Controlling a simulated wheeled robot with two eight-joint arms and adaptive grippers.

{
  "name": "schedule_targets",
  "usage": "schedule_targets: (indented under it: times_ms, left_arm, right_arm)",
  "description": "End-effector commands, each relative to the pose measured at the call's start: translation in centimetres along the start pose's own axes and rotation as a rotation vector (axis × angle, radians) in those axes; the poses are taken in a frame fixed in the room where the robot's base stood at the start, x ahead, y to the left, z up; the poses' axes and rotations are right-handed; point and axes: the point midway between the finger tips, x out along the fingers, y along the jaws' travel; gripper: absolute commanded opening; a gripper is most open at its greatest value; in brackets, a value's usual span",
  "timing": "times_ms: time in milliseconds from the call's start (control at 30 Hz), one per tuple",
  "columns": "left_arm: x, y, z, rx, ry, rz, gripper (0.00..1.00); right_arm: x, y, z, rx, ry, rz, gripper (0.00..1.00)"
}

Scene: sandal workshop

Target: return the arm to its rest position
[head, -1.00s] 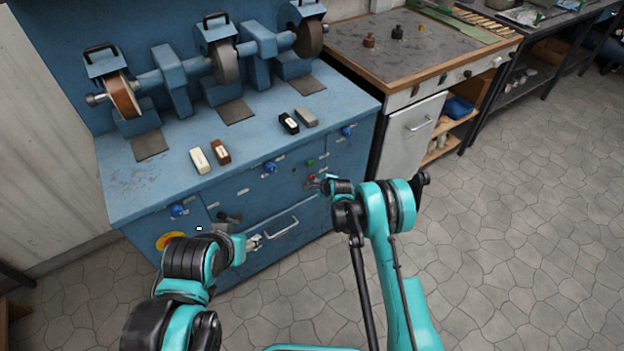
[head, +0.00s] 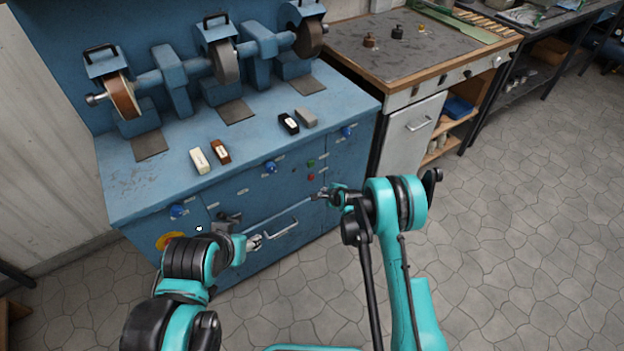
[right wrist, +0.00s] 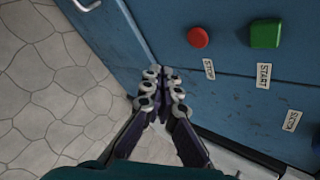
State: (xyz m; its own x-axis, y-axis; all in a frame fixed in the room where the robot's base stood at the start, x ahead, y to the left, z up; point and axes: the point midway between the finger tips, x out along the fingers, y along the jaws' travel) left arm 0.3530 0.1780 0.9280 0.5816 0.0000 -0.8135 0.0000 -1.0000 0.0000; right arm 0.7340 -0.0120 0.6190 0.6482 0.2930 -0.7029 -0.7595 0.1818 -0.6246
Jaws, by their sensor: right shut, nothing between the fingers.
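My right gripper (head: 320,194) is in front of the blue machine cabinet (head: 240,185), just below its red and green buttons. In the right wrist view its fingers (right wrist: 162,75) are together with nothing between them. They stand out against the cabinet front, below a red button (right wrist: 198,37) labelled STOP and a green button (right wrist: 265,34) labelled START. My right arm is bent at a teal elbow. My left gripper (head: 256,242) is low in front of the cabinet near a drawer handle. It is too small to tell if it is open.
The cabinet top holds grinding wheels (head: 123,96) and several small blocks, among them a cream one (head: 200,161) and a black one (head: 289,123). A workbench (head: 390,60) stands to the right. The stone floor (head: 520,220) on the right is clear.

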Motion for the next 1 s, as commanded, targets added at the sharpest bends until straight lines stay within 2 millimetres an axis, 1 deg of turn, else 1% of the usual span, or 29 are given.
schedule_targets:
  times_ms: [467,567,667,767,800,867,900,967,1000]
  left_arm:
    - [0.0,0.0,0.0,0.000,0.000,0.000,0.49]
    - [0.0,0.0,0.0,0.000,0.000,0.000,0.49]
    - [0.0,0.0,0.0,0.000,0.000,0.000,0.49]
    - [0.0,0.0,0.0,0.000,0.000,0.000,0.49]
    - [0.0,0.0,0.0,0.000,0.000,0.000,0.49]
    - [0.0,0.0,0.0,0.000,0.000,0.000,0.49]
    - [0.0,0.0,0.0,0.000,0.000,0.000,0.49]
    - [0.0,0.0,0.0,0.000,0.000,0.000,0.49]
    - [0.0,0.0,0.0,0.000,0.000,0.000,0.49]
  right_arm:
    - [0.0,0.0,0.0,0.000,0.000,0.000,0.00]
    - [-0.7,-0.6,0.1,-0.018,0.003,0.000,0.00]
    - [-2.9,-2.3,0.4,-0.081,0.015,0.002,0.00]
    - [-6.7,-4.8,0.8,-0.191,0.035,0.009,0.00]
    - [-8.5,-5.8,1.0,-0.244,0.044,0.013,0.00]
    - [-11.3,-7.0,1.2,-0.325,0.056,0.020,0.00]
    - [-13.2,-7.7,1.3,-0.380,0.065,0.025,0.00]
    - [-16.1,-8.6,1.4,-0.460,0.078,0.033,0.00]
    - [-18.1,-9.0,1.4,-0.513,0.086,0.040,0.00]
